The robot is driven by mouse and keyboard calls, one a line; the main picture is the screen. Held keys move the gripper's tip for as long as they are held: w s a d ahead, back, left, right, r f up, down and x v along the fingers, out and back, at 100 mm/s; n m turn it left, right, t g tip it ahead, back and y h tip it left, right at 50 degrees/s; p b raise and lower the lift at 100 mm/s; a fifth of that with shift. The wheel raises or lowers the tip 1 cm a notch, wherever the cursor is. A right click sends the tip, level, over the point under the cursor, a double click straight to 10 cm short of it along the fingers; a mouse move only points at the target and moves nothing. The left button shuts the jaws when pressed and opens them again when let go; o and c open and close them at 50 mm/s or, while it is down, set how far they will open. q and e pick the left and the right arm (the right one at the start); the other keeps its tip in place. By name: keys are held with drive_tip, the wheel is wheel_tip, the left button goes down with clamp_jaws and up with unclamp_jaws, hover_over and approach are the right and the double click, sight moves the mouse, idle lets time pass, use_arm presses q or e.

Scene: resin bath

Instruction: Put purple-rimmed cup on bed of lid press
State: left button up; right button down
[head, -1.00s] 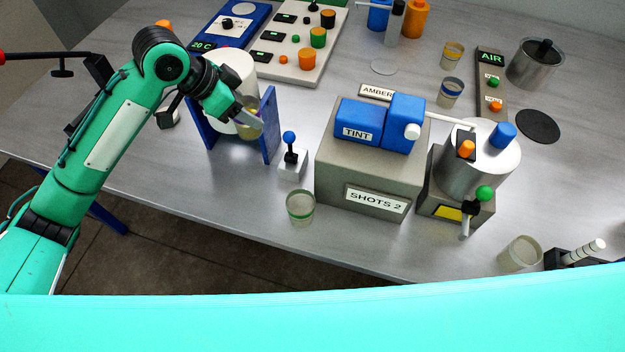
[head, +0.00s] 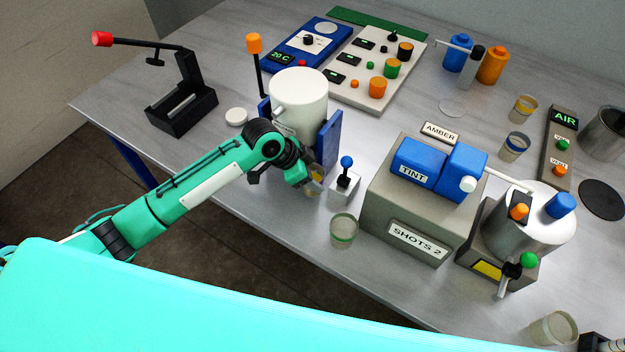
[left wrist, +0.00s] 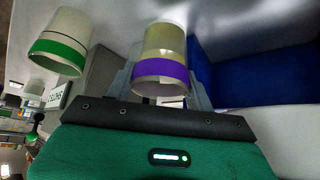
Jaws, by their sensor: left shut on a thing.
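The purple-rimmed cup is clear with a purple band; it fills the middle of the left wrist view (left wrist: 160,48). In the head view it is a small yellowish shape (head: 317,182), partly hidden by my left gripper (head: 308,180). My left gripper is shut on the cup, just in front of the white tank with blue side walls. I cannot tell how far it is above the table. The lid press appears to be the black frame (head: 182,118) with a red-tipped lever at the far left; its low bed looks empty. My right gripper is not in view.
A green-rimmed cup (head: 343,231) and a blue-knobbed joystick (head: 345,183) stand right of my left gripper. The white tank (head: 298,100) is behind it. A white disc (head: 236,116) lies beside the press. The table left of the tank is mostly clear.

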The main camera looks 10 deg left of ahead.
use_arm(q)
drive_tip(key=shift+f+p, duration=0.35)
drive_tip(key=shift+f, duration=1.4)
drive_tip(key=shift+f, duration=0.15)
drive_tip(key=o, duration=0.7)
